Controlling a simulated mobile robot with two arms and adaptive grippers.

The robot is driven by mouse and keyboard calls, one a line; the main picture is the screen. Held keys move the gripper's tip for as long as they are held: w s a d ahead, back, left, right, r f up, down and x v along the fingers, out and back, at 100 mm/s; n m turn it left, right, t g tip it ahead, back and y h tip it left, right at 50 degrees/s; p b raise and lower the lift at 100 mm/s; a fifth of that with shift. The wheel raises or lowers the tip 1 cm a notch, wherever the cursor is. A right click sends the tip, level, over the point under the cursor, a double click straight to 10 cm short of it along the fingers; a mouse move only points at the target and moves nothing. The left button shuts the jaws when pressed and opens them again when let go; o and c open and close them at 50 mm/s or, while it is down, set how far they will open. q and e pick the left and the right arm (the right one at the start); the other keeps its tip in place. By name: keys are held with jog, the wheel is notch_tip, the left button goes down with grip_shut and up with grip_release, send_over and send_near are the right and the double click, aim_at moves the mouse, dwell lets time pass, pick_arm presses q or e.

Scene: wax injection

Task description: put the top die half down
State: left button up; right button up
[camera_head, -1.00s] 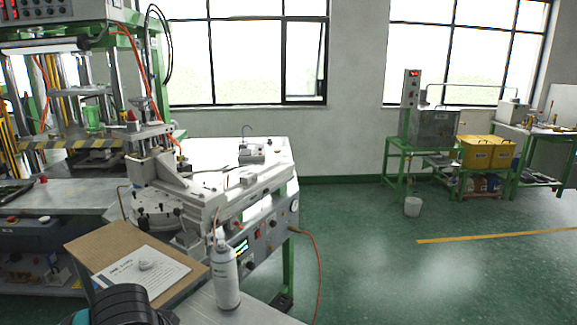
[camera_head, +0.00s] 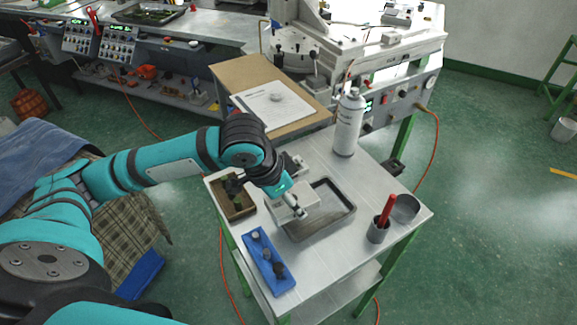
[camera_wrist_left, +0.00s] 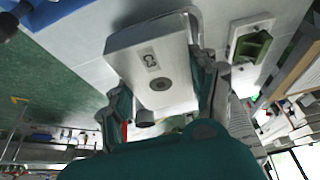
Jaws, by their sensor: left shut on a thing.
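My left gripper (camera_head: 287,192) is shut on the top die half (camera_head: 284,212), a pale block. In the head view it is held at the left side of the metal tray (camera_head: 340,190), partly hidden by my gripper; I cannot tell whether it touches anything. My right gripper is not in view.
The table's near right part is bare.

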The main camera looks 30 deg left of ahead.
pick_arm(q)
jog(key=w+a+p, duration=0.1)
jog(key=w+a, duration=0.1)
jog(key=w, duration=0.2)
jog(key=w+a+p, duration=0.1)
jog(key=w+a, duration=0.2)
jog(key=w, duration=0.1)
jog(key=w+a+f+p, duration=0.1)
jog(key=w+a, duration=0.1)
jog(key=w, duration=0.2)
jog(key=shift+w+a+f, duration=0.1)
jog(key=shift+w+a, duration=0.1)
jog(key=shift+w, duration=0.15)
jog(key=f+p, duration=0.2)
jog(key=w+f, duration=0.1)
jog(key=shift+w+a+p, duration=0.1)
jog(key=shift+a+p, duration=0.25)
jog(key=shift+p, duration=0.05)
jog(key=shift+f, duration=0.15)
jog(key=shift+f, duration=0.1)
jog(key=shift+f, duration=0.15)
jog(key=o, duration=1.4)
